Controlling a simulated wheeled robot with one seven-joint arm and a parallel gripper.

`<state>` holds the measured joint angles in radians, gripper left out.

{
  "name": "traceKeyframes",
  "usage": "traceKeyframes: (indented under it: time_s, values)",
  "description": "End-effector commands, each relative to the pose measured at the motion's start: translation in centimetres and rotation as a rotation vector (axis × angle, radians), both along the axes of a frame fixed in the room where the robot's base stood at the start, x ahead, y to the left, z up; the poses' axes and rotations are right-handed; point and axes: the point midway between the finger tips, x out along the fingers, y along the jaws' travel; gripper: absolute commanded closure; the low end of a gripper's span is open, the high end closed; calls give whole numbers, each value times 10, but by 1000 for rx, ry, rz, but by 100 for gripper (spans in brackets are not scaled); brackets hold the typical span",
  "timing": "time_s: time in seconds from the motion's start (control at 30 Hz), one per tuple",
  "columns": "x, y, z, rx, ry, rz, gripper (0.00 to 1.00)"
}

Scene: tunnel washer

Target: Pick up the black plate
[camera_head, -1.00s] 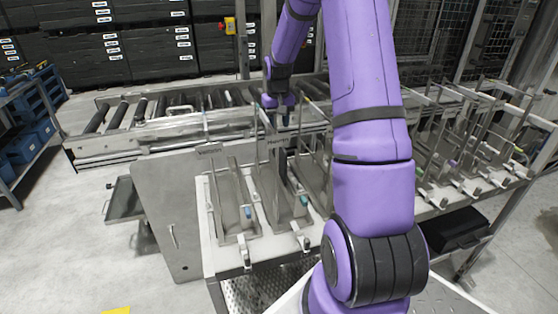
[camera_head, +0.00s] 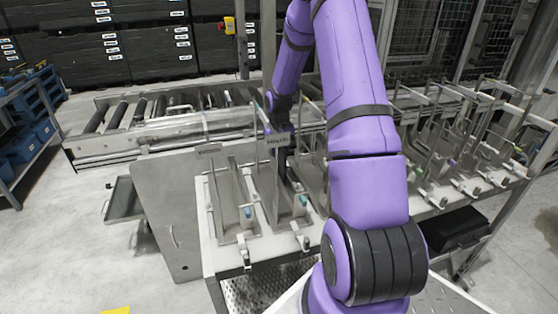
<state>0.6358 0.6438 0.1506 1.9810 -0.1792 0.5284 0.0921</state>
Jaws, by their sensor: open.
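The black plate (camera_head: 283,168) looks like a narrow dark upright strip in a metal holder on the near bench. It shows just below a small label plate in the middle of the picture. My gripper (camera_head: 280,137) points down right above it, and its fingertips are partly hidden behind the label plate. The jaws are open. I cannot tell whether the fingers are on both sides of the black plate or still above it.
Another metal holder (camera_head: 232,200) stands to the left, with a grey panel (camera_head: 168,205) beyond it. Several similar holders (camera_head: 460,150) line the bench at right. A roller conveyor (camera_head: 150,110) runs behind. Thin upright rods stand close to my gripper.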

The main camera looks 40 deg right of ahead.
Motion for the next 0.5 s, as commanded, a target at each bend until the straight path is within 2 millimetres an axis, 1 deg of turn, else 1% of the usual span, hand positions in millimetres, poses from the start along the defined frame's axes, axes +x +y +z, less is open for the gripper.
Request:
traceKeyframes:
  time_s: [0.17,0.27,0.3,0.33,0.37,0.5]
  values:
    - [0,0,0,0,0,0,60]
    - [0,0,0,0,0,0,80]
    - [0,0,0,0,0,0,89]
    - [0,0,0,0,1,0,96]
    - [0,0,0,0,1,0,100]
    - [0,0,0,0,0,0,100]
